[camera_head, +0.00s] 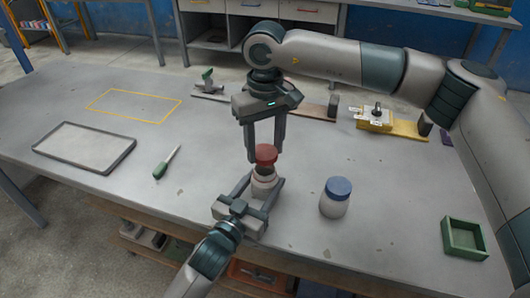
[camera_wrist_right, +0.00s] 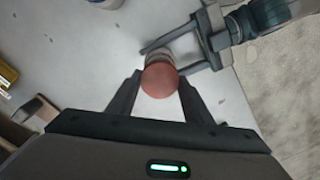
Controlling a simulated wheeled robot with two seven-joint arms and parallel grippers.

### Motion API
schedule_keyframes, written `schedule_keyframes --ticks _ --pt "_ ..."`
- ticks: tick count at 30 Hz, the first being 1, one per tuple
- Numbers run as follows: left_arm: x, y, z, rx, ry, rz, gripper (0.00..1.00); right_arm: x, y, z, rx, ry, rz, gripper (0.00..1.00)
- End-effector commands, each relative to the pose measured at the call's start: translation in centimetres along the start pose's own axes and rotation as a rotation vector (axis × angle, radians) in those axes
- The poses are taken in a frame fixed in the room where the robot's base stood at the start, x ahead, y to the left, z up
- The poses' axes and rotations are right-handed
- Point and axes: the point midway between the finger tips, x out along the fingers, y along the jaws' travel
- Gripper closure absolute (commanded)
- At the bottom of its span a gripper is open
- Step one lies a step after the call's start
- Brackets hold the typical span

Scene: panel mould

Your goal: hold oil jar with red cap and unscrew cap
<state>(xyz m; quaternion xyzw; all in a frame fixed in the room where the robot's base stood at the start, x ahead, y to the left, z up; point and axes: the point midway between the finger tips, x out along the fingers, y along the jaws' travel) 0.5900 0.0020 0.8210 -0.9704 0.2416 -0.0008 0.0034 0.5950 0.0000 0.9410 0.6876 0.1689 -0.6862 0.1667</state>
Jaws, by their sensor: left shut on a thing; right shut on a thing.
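The oil jar (camera_head: 263,184) is pale with a red cap (camera_head: 266,154) and stands upright near the front middle of the table. My left gripper (camera_head: 262,181) is shut on the jar's body from the front, low down. My right gripper (camera_head: 265,153) points straight down from above and is shut on the red cap. In the right wrist view the red cap (camera_wrist_right: 160,80) sits between the right fingertips, with the left gripper (camera_wrist_right: 165,58) around the jar behind it. A dark band shows just under the cap; I cannot tell whether the cap has come free of the neck.
A jar with a blue cap (camera_head: 336,197) stands just right of the grippers. A green box (camera_head: 464,238) is at the right. A green-handled screwdriver (camera_head: 166,163), a grey tray (camera_head: 84,148) and a yellow outline (camera_head: 135,105) are at the left. Wooden blocks and a yellow fixture (camera_head: 376,118) lie behind.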

Motion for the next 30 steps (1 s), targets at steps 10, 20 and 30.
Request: schedule_keyframes --ticks 10,20,30 --pt "0.00 -0.01 0.02 0.000 0.000 0.000 1.00 -1.27 -0.01 0.03 0.000 -0.001 0.000 0.81" --pt "0.00 0.00 0.01 0.000 0.000 0.000 0.24 -1.25 0.00 0.02 0.000 -0.001 0.000 0.81" --pt "-0.89 -0.02 0.09 0.000 -0.001 0.000 0.24 -1.17 0.00 0.02 0.000 -0.001 0.000 0.81"
